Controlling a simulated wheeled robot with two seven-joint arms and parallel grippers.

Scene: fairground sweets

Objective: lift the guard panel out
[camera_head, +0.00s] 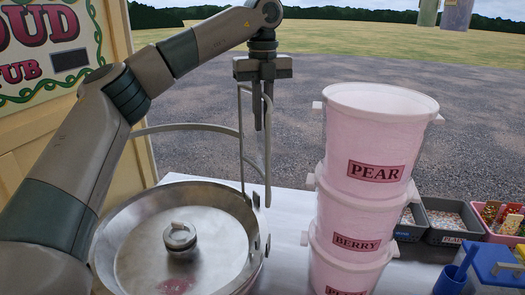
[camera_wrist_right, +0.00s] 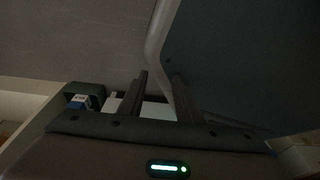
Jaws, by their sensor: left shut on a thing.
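The guard panel (camera_head: 241,130) is a narrow curved frame with thin upright bars, standing over the right side of the round metal bowl (camera_head: 118,220). My left gripper (camera_head: 262,118) points down from above and is shut on the panel near its top. The panel's lower end hangs near the bowl's right rim, by small brackets; I cannot tell whether it touches them. A curved rail (camera_head: 185,128) runs behind the bowl. My right gripper (camera_wrist_right: 160,78) shows only in the right wrist view, with its fingers apart and nothing clearly between them.
A spinner hub (camera_head: 180,237) sits in the bowl. Stacked pink tubs labelled PEAR (camera_head: 350,125) and BERRY (camera_head: 335,220) stand close on the right. Trays (camera_head: 440,235) and a blue box (camera_head: 490,262) lie farther right. A painted sign board (camera_head: 60,60) stands at the left.

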